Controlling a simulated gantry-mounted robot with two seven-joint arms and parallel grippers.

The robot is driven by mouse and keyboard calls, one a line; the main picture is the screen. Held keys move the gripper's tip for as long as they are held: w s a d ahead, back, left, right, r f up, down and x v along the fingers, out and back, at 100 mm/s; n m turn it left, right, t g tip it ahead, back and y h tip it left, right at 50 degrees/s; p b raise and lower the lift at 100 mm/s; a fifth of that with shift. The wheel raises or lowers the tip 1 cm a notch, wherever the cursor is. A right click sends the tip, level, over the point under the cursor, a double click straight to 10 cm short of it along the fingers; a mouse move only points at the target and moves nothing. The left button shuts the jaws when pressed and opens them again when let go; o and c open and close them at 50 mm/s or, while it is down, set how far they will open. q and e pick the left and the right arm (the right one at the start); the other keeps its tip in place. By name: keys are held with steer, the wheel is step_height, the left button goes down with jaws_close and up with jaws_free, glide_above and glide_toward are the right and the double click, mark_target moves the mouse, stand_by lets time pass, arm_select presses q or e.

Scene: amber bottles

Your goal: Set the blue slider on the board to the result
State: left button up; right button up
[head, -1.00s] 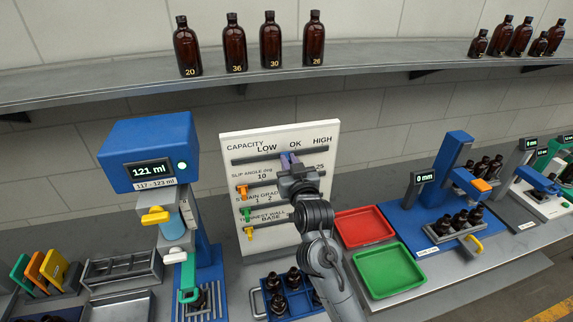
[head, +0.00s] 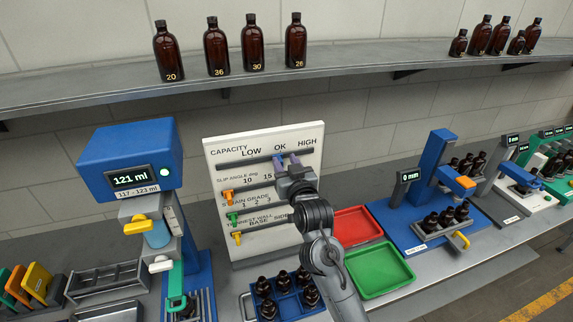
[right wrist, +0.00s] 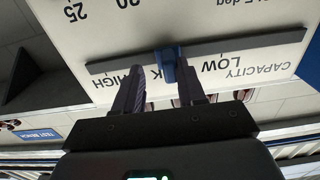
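The white board (head: 225,158) stands upright behind the bench, with a CAPACITY row marked LOW, OK and HIGH on top. The blue slider (head: 279,161) is on that row's dark rail, below OK. In the right wrist view the blue slider (right wrist: 168,66) covers part of the OK label. My right gripper (head: 288,160) is at the rail; its two purple fingers (right wrist: 160,88) are apart, one on each side of the slider, with a visible gap towards the HIGH side. The blue gauge (head: 128,165) reads 121 ml, above a label of 117 - 123 ml. My left gripper is out of view.
Orange (head: 228,195), green (head: 233,218) and yellow (head: 237,238) sliders sit at the left of the lower rows. Red (head: 356,227) and green (head: 378,270) trays lie right of my arm. A blue crate (head: 289,303) of bottles is below the board.

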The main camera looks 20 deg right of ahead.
steer(key=shift+s, duration=0.1)
steer(key=shift+s, duration=0.3)
steer(key=s+a+b, duration=0.1)
steer(key=s+b, duration=0.1)
steer(key=s, duration=0.8)
steer(key=shift+a, duration=0.2)
steer(key=w+p, duration=0.1)
steer(key=w, duration=1)
steer(key=shift+d+r+p, duration=0.15)
steer(key=shift+p, duration=0.2)
steer(key=shift+w+d, duration=0.1)
steer(key=shift+w, duration=0.7)
steer(key=shift+c, duration=0.3)
